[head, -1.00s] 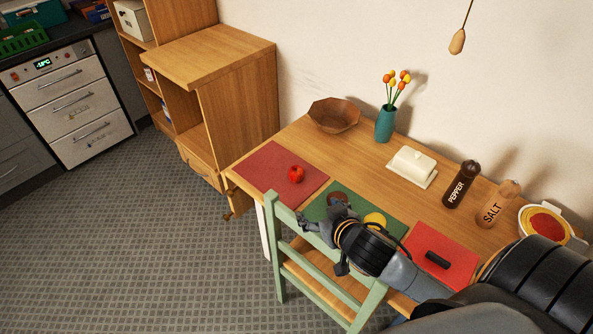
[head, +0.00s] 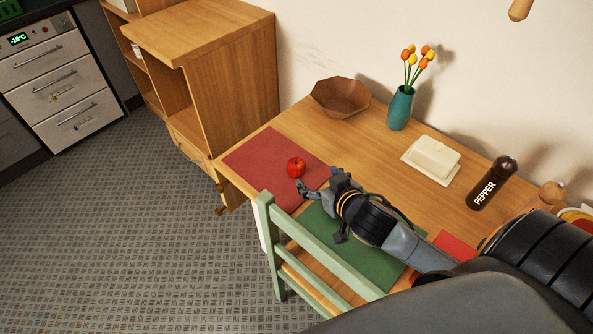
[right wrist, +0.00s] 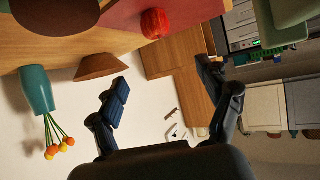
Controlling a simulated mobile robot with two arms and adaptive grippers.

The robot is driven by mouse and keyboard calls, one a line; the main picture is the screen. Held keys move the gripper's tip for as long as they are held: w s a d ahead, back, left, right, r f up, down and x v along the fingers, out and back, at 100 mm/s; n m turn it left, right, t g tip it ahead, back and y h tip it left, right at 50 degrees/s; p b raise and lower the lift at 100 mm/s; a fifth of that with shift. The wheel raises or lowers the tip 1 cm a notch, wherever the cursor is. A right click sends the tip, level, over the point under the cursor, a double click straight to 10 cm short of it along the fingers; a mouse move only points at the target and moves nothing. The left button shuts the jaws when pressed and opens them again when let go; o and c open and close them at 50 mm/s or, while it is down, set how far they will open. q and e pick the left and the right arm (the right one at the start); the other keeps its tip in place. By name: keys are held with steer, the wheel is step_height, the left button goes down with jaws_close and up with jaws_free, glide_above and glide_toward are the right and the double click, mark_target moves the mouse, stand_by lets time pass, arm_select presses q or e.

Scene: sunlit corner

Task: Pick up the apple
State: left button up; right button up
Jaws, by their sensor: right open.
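A red apple (head: 296,167) sits on the red placemat (head: 262,160) at the left end of the wooden table. It also shows at the top of the right wrist view (right wrist: 155,23), beyond the fingers. My right gripper (head: 308,190) is just in front of the apple and a little to its right, by the edge of the red placemat. In the right wrist view its two fingers (right wrist: 165,90) are spread with nothing between them. My left gripper is in neither view.
A green chair (head: 300,250) stands against the table's near side, below my right arm. A wooden bowl (head: 341,97), a teal vase (head: 400,108) with flowers, a butter dish (head: 432,158) and a pepper mill (head: 491,183) stand toward the wall. A green placemat (head: 375,268) lies under my arm.

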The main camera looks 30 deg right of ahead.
mark_target(300, 169)
steer(key=x, duration=0.3)
steer(key=f+b+x, duration=0.1)
steer(key=x, duration=0.2)
steer(key=s+x, duration=0.1)
steer(key=x, duration=0.2)
steer(key=shift+f, duration=0.3)
steer(key=shift+x, duration=3.1)
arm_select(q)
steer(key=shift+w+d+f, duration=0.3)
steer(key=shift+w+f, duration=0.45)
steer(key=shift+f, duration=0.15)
arm_select(e)
steer(key=shift+s+f, duration=0.1)
steer(key=c, duration=1.3)
